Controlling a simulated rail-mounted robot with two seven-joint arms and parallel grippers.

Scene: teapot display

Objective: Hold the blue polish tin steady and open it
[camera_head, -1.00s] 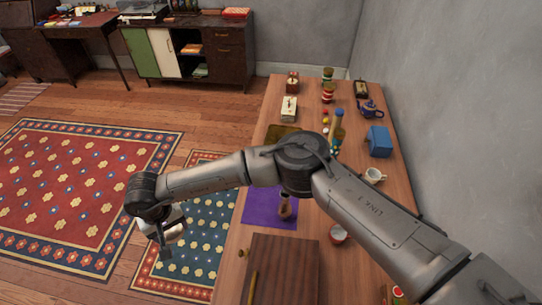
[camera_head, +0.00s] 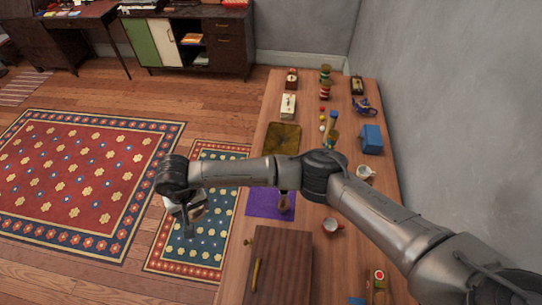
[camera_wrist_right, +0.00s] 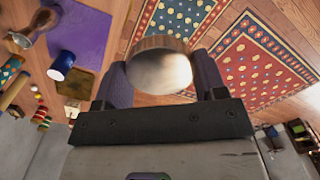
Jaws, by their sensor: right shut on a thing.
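A blue cylinder with a pale top (camera_wrist_right: 62,66) stands by the purple cloth (camera_wrist_right: 84,35) in the right wrist view. It may be the polish tin; my arm seems to cover it in the head view. My right gripper (camera_head: 190,222) is beside the table's left edge, above the patterned rug. In the wrist view it is shut on a round thing (camera_wrist_right: 162,70) with a shiny pale face and a brownish rim. I cannot tell whether this is part of a tin. My left gripper is not in view.
The wooden table (camera_head: 300,222) holds a brown box (camera_head: 283,262), a dark gold tray (camera_head: 283,138), a white cup (camera_head: 364,172), a blue box (camera_head: 371,139) and a blue teapot (camera_head: 363,105). The rug side is clear.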

